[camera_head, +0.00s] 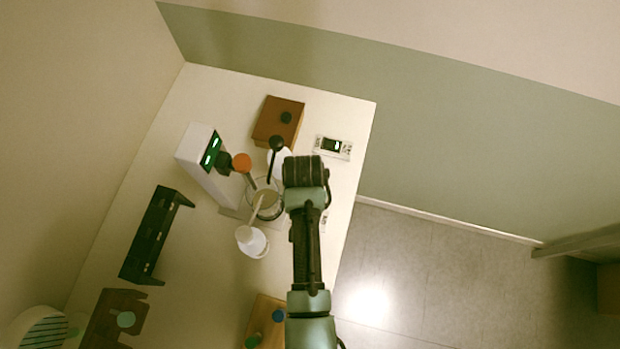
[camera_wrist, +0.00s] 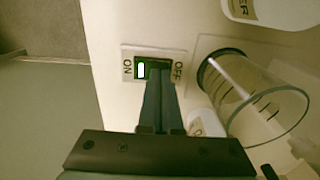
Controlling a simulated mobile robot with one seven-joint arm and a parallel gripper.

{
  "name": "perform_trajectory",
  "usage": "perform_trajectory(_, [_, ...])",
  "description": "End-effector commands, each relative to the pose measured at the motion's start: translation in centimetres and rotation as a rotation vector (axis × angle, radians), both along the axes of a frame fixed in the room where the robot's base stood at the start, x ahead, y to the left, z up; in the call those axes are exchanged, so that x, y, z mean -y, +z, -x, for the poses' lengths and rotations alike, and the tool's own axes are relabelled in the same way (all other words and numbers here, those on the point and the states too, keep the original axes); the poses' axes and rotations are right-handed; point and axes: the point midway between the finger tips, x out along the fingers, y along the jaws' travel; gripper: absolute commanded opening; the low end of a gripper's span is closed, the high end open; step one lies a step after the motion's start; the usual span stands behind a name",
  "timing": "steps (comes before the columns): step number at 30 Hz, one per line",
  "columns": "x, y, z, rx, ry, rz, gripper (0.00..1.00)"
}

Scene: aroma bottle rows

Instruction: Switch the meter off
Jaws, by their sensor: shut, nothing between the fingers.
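A white switch plate (camera_wrist: 154,57) marked ON at its left and OFF at its right shows in the wrist view. Its dark rocker has a lit white and green patch (camera_wrist: 141,71) at the ON end. My gripper (camera_wrist: 161,80) is shut and empty, its fingertips over the rocker's middle and OFF side; I cannot tell whether they touch it. A white device (camera_head: 200,160) with lit green displays stands at the left of the table.
A glass beaker (camera_wrist: 265,95) stands close beside the plate, with white bottles near it. A brown box (camera_head: 275,112) and a dark rack (camera_head: 150,240) stand on the table.

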Motion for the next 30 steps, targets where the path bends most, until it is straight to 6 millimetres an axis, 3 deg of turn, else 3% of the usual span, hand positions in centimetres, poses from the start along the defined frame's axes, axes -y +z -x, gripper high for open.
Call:
perform_trajectory(11, [0.0, -0.3, 0.0, 0.000, 0.000, 0.000, 0.00])
perform_trajectory(30, [0.0, 4.5, 0.0, -0.001, 0.000, 0.000, 0.00])
